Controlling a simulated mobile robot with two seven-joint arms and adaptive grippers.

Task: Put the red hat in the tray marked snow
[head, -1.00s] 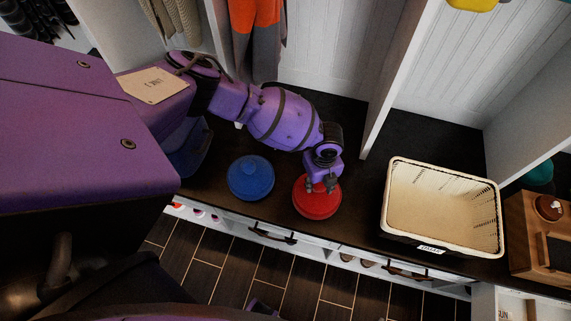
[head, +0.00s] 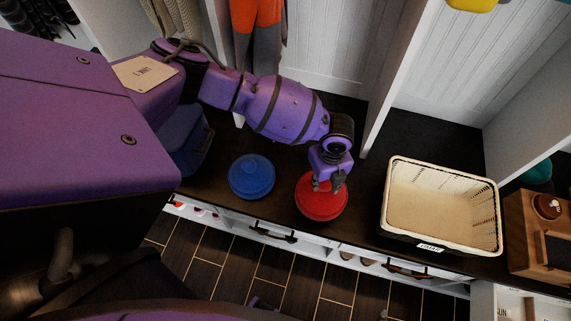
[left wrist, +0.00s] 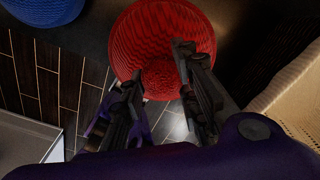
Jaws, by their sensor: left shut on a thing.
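The red hat (head: 322,204) is a round, ribbed knit cap near the front edge of the dark bench. My left gripper (head: 329,185) points down onto its top and is shut on it. In the left wrist view the hat (left wrist: 165,30) lies at and between the fingertips (left wrist: 157,62). I cannot tell whether it is clear of the bench. A cream woven tray (head: 442,249) with a small white label on its front stands to the right. It looks empty, and the label is too small to read. My right gripper is not in view.
A blue hat (head: 251,177) lies on the bench left of the red one. A white divider (head: 391,85) rises behind, between hat and tray. A wooden box (head: 535,240) stands right of the tray. Bare bench (head: 362,215) lies between the red hat and the tray.

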